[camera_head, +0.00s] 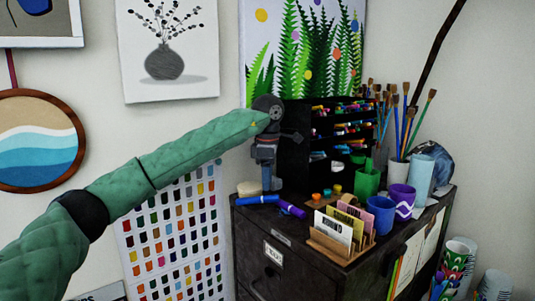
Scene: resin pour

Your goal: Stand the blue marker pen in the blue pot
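The blue marker pen (257,199) lies flat near the front left edge of the dark cabinet top. The blue pot (381,217) stands upright towards the right of the cabinet top, behind a small card rack. My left gripper (269,185) points down just behind and above the right end of the blue pen; I cannot tell whether it touches it. Its fingers look close together from this angle, and their gap does not show clearly. My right gripper is not in view.
A purple marker (291,209) lies right of the blue pen. A wooden rack of cards (341,239) stands before the blue pot. A green pot (367,183) and a purple zigzag pot (401,202) stand close by. A black marker shelf (294,157) rises behind.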

